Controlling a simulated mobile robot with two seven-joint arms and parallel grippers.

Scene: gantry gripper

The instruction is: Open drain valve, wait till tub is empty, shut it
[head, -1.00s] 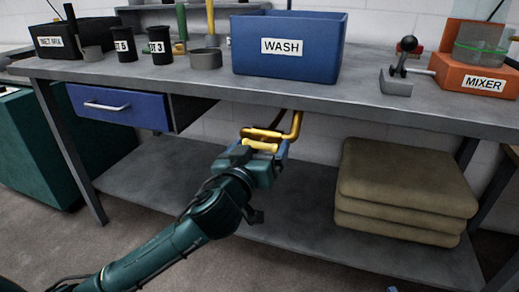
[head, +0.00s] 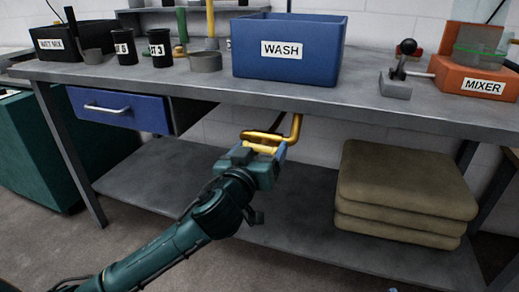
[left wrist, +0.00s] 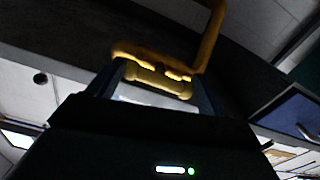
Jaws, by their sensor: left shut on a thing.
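The blue tub labelled WASH (head: 285,68) stands on the bench; its inside bottom and any water are hidden by its front wall. Below the bench top a yellow drain pipe (head: 297,125) comes down and bends to the left. A yellow valve handle (head: 262,148) sits at its lower end. My left gripper (head: 264,153) is shut on this handle, under the bench. In the left wrist view the handle (left wrist: 158,84) lies between the two fingers, and the pipe (left wrist: 211,40) rises behind it. My right gripper is not in view.
The grey bench (head: 200,82) has a blue drawer (head: 118,107) at left and a lower shelf (head: 150,185) with stacked tan sacks (head: 400,195). On top are black cups, a lever (head: 403,65) and an orange mixer (head: 480,75). The shelf's middle is clear.

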